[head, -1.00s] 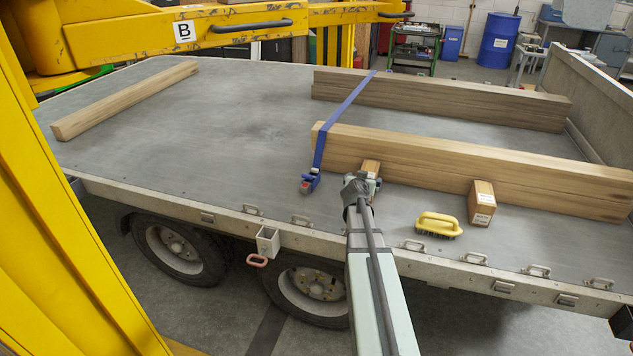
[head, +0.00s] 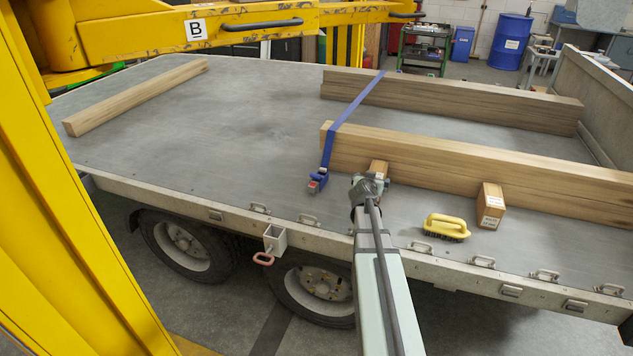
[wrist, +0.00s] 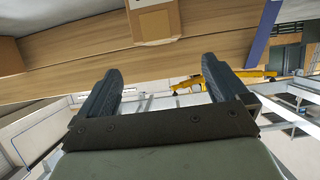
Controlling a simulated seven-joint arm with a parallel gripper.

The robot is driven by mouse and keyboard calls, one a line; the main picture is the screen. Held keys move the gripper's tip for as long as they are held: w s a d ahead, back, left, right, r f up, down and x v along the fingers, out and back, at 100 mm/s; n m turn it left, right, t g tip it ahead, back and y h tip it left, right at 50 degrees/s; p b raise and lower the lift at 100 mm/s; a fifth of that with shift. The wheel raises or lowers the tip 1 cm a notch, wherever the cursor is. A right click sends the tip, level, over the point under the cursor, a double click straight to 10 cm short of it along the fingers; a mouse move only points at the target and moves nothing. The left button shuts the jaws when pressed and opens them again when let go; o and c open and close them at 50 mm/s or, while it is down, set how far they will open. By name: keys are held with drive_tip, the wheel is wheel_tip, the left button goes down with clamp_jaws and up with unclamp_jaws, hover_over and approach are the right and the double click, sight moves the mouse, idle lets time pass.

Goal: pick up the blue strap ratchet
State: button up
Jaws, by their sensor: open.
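The blue strap ratchet (head: 317,182) lies on the trailer bed near its front edge. Its blue strap (head: 345,118) runs up and over the timber beams. My gripper (wrist: 160,82) is open, with both dark fingers apart and nothing between them. In the wrist view the strap (wrist: 262,35) hangs along a beam at the right; the ratchet itself does not show there.
Timber beams (head: 480,165) lie behind my gripper, with a small block (head: 379,168) in front of them. A larger block (head: 490,206) and a yellow brush (head: 446,226) sit to the right.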

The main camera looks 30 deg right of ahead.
drive_tip(key=shift+c, duration=0.4)
drive_tip(key=c, duration=0.3)
drive_tip(key=shift+c, duration=0.2)
